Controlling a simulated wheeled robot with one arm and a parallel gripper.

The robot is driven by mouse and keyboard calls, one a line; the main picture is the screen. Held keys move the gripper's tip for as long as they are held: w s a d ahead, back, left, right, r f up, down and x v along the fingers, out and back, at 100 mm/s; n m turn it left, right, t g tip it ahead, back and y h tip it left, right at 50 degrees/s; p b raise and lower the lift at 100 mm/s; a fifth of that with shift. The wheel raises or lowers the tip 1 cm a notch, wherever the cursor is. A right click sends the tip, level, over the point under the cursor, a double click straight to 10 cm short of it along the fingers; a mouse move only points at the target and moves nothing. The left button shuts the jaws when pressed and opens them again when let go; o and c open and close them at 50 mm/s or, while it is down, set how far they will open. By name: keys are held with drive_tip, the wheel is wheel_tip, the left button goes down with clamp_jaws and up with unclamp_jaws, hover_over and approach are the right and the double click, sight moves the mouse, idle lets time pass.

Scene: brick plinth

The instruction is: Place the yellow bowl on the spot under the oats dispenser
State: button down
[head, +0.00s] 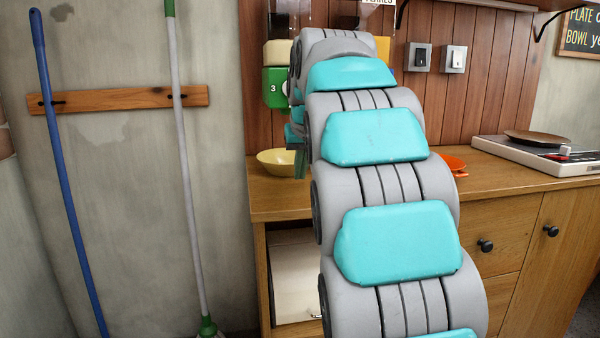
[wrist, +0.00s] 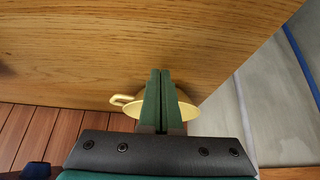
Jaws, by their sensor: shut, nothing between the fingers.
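The yellow bowl (head: 272,162) stands upright on the wooden counter near its left end in the head view. In the wrist view the bowl (wrist: 187,110) shows partly behind my fingers, with its looped handle to the left. My gripper (wrist: 160,71) is shut and empty, its green fingers overlapping the bowl in that view; I cannot tell whether they touch it. In the head view my arm hides most of the gripper, with green finger parts beside the bowl's right side. A green dispenser part marked 3 (head: 274,88) is on the wall above the bowl. No oats label is readable, and the spot is hidden.
An orange bowl (head: 453,164) stands on the counter right of my arm. A record player (head: 540,154) is farther right. Two wall switches (head: 436,58) are on the panelling. A broom (head: 185,150) and blue pole (head: 62,160) lean at the left wall.

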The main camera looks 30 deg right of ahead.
drive_tip(key=v, duration=0.9)
